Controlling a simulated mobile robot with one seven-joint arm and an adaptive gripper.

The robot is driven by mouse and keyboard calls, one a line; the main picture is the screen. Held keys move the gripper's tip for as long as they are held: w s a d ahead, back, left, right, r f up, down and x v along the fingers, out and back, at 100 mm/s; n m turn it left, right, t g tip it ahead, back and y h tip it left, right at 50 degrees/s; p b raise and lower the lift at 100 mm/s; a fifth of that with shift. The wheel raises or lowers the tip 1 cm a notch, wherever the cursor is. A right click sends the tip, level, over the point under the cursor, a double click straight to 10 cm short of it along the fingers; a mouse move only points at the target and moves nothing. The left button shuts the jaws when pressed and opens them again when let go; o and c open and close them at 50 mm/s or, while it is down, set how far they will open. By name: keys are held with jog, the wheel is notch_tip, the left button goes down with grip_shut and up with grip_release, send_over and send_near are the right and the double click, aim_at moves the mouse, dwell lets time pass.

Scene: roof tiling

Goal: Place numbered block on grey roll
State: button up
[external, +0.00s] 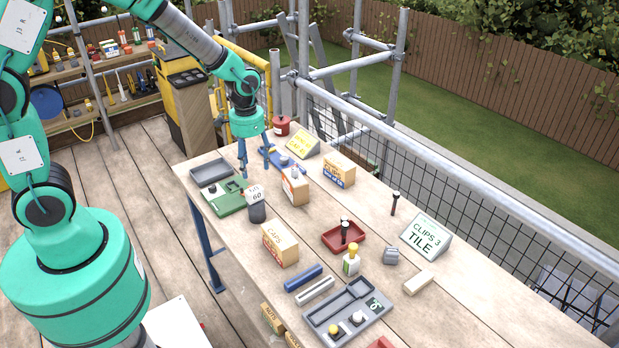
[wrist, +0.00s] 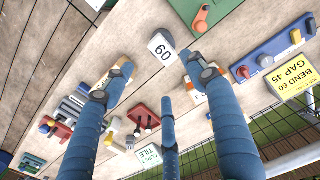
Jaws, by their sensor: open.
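A white block marked 60 (external: 255,192) sits on top of a dark grey roll (external: 257,213) that stands upright on the wooden bench. In the wrist view the numbered block (wrist: 161,48) shows its 60 face upside down, beyond the fingertips; the roll is mostly hidden under it. My gripper (external: 247,170) has blue fingers pointing down, above and behind the block in the external view. In the wrist view my gripper (wrist: 152,84) has its fingers spread, with nothing between them. The block and the fingers look apart.
A green holder (external: 228,199) and a grey tray (external: 210,170) lie close left of the roll. Boxes (external: 294,188) stand to its right, with a carton (external: 280,243) in front. A red tray (external: 345,237) and a tile sign (external: 426,236) are farther right. Scaffold rails border the bench.

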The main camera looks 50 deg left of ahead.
jog(key=s+r+t, duration=0.1)
jog(key=s+r, duration=0.4)
jog(key=r, duration=0.4)
jog(key=s+r+t, duration=0.2)
jog(key=s+r, duration=0.2)
jog(key=r, duration=0.5)
jog(key=s+r+t, duration=0.1)
jog(key=s+r, duration=0.4)
jog(key=s, duration=0.3)
jog(key=s+r+t, duration=0.1)
jog(key=s+r, duration=0.4)
jog(key=s, duration=0.4)
jog(key=shift+s+a+r+t, duration=0.15)
jog(key=shift+a+r+t, duration=0.15)
jog(key=shift+a, duration=0.15)
notch_tip(320, 180, down, 5)
jog(key=b, duration=0.5)
